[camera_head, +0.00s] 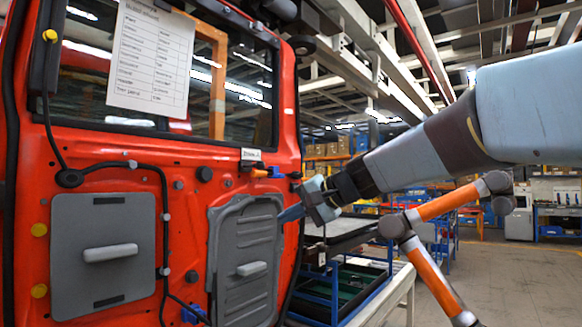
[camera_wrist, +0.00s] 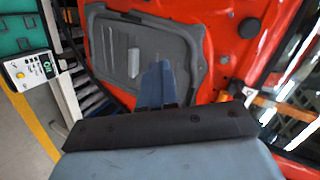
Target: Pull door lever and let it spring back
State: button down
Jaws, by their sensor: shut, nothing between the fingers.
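The red door (camera_head: 120,190) fills the left of the head view.
Grey panels with handles (camera_head: 103,250) (camera_head: 245,262) and a black cable are on the door. A paper list (camera_head: 150,58) hangs at the window. A blue-framed rack (camera_head: 325,300) stands right of the door. An orange and grey arm (camera_head: 440,205) stands at the right, with open floor beyond.

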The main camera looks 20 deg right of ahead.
aim_at(264, 166)
jog(key=w+d+r+m+t+y, duration=0.2)
jog(key=w+d+r+m+t, duration=0.3)
jog(key=w+r, duration=0.7)
jog(key=x, duration=0.9)
jog(key=shift+w+d+n, duration=0.25)
jog(key=shift+w+n, duration=0.15)
jog(key=shift+s+a, duration=0.1)
jog(key=shift+a, duration=0.05)
dwell(0.8)
jog(key=shift+s+a, duration=0.45)
jog(key=shift+a, duration=0.45)
jog(key=shift+s+a, duration=0.45)
jog(key=shift+a, duration=0.4)
jog(key=shift+d, duration=0.1)
jog(key=shift+w+d, duration=0.15)
jog(key=shift+d, duration=1.25)
jog(key=shift+w+d, duration=0.1)
jog(key=shift+d, duration=1.35)
jog(key=v, duration=0.7)
